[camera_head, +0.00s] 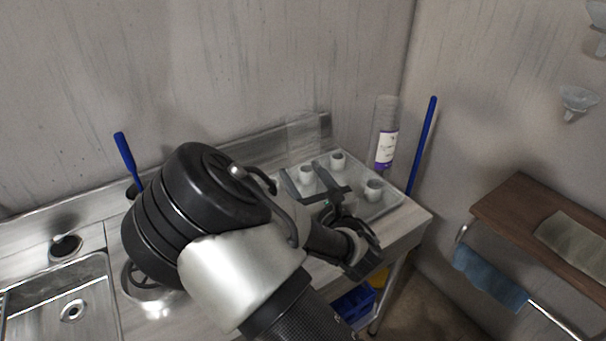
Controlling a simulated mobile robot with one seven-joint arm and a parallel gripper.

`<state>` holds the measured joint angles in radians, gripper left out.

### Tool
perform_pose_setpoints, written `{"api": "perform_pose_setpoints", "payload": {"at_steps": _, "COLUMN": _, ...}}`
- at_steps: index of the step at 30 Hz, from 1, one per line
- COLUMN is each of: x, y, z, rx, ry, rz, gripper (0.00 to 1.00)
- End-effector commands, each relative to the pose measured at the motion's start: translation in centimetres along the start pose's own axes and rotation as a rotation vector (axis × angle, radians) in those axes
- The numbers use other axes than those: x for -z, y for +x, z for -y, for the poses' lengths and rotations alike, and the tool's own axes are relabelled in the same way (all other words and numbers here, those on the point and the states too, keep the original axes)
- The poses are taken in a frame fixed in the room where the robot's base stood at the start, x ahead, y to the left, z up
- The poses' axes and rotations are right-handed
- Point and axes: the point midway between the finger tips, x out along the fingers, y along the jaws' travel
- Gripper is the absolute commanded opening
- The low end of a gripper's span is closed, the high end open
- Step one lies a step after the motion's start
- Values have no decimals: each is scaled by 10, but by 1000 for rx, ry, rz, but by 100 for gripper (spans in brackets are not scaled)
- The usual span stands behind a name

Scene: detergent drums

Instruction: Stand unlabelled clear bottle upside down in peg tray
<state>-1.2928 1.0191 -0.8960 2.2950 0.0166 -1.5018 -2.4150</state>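The peg tray (388,207) is a pale, shallow tray with stubby white pegs, at the back right of the counter. A faint, see-through shape (304,132), which looks like the unlabelled clear bottle, rises above the left peg (306,174). Its outline is hard to make out, and I cannot tell whether it rests on that peg. My gripper (308,178) reaches over the tray from the front, with one dark finger on each side of this peg and the shape's lower end. I cannot tell whether the fingers touch the bottle.
A clear bottle with a white and purple label (386,148) stands at the tray's back right. Bare pegs show at the back (338,161) and right (374,189). A blue stick (422,145) leans in the corner. A sink (62,305) lies at left, a wooden shelf (535,215) at right.

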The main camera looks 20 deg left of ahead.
Motion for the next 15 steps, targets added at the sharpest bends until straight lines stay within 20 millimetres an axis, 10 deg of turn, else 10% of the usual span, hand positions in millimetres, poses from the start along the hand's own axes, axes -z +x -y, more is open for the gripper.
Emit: {"api": "perform_pose_setpoints", "payload": {"at_steps": 15, "x": 14, "y": 0, "z": 0, "rx": 0, "ry": 0, "rz": 0, "gripper": 35}}
